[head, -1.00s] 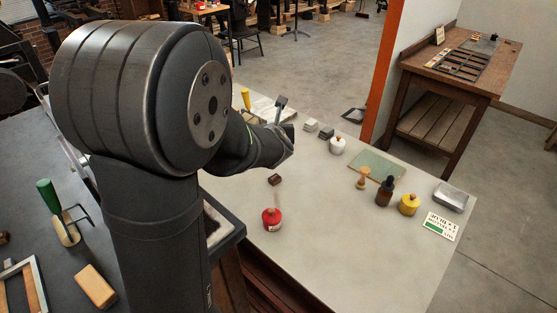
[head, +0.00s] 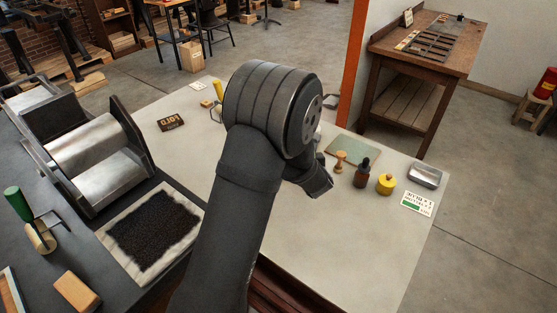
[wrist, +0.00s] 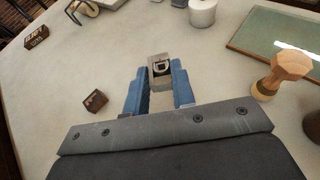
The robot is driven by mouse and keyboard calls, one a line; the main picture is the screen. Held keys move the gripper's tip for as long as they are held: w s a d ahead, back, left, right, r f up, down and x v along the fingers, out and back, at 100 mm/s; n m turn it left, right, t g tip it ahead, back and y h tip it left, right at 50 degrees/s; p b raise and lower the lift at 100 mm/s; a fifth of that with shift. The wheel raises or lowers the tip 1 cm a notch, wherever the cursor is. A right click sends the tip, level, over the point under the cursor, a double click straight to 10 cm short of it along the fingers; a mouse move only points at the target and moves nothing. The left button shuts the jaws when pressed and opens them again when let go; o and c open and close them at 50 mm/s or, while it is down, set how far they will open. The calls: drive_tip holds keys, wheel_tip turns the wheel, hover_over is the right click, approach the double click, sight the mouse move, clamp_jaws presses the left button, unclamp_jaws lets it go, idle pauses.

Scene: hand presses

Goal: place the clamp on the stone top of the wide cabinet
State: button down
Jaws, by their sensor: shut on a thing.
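In the wrist view my gripper (wrist: 158,90) has its blue fingers shut on a small grey thing with a dark recess, which I take to be the clamp (wrist: 160,68). It is over the pale stone top (wrist: 55,85). I cannot tell whether it touches the stone. In the head view the stone top (head: 300,245) spreads across the wide cabinet (head: 285,285), whose reddish wood front shows below. My arm hides the fingers and the clamp there.
A small brown block (wrist: 96,101) lies left of my gripper. A white pot (wrist: 202,13), a green mat (head: 352,149), a wooden stamp (head: 341,161), a dark bottle (head: 362,174), a yellow pot (head: 386,184) and a metal tray (head: 425,175) stand on the right. The front stone is clear.

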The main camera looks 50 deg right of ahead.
drive_tip(key=w+f, duration=0.1)
drive_tip(key=w, duration=0.1)
drive_tip(key=w+f, duration=0.1)
drive_tip(key=w, duration=0.1)
drive_tip(key=w+f, duration=0.2)
drive_tip(key=shift+w+d, duration=0.3)
drive_tip(key=shift+d, duration=0.1)
drive_tip(key=shift+f, duration=2)
drive_tip(key=shift+f, duration=0.15)
drive_tip(key=c, duration=1.2)
unclamp_jaws()
